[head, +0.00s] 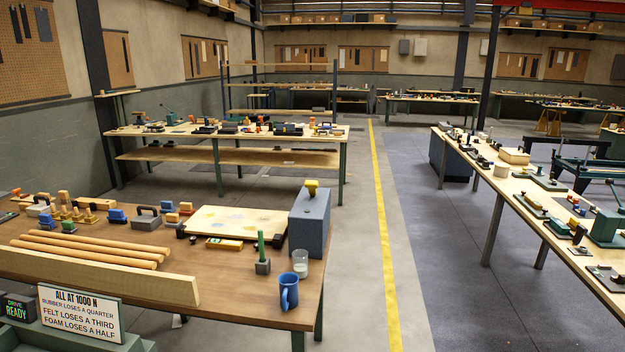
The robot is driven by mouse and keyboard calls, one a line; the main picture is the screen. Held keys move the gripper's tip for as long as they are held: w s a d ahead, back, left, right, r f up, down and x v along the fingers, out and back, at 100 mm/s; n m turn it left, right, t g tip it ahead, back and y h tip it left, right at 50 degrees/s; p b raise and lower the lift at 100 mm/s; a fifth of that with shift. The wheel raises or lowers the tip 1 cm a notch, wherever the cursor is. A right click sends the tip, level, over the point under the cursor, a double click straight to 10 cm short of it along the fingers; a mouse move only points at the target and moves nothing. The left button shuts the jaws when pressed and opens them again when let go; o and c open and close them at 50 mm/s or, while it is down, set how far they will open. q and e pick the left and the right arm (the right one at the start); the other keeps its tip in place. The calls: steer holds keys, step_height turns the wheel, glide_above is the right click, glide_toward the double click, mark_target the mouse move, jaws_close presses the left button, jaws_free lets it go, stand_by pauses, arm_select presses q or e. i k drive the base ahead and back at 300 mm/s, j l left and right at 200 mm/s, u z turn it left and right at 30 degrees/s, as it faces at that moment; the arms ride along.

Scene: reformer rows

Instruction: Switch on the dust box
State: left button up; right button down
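A blue-grey box (309,226) stands upright at the right end of the near wooden table (215,292). A yellow knob or lever (311,187) sits on its top. It looks like the dust box, but I see no label on it. Whether the yellow part is in an on or off position cannot be told. Neither of my grippers is in view, and nothing touches the box.
A blue mug (288,292), a glass (300,264) and a green-handled tool (262,254) stand in front of the box. Wooden rods (85,249) and a sign (80,314) are at left. Open floor (375,255) lies right of the table.

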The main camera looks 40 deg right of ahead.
mark_target(311, 185)
steer(key=i+l, duration=0.1)
steer(key=l, duration=0.25)
steer(key=i+l, duration=0.15)
steer(key=l, duration=0.15)
steer(key=i+l, duration=0.1)
steer(key=l, duration=0.25)
steer(key=i+l, duration=0.15)
steer(key=l, duration=0.15)
steer(key=i+l, duration=0.1)
steer(key=l, duration=0.25)
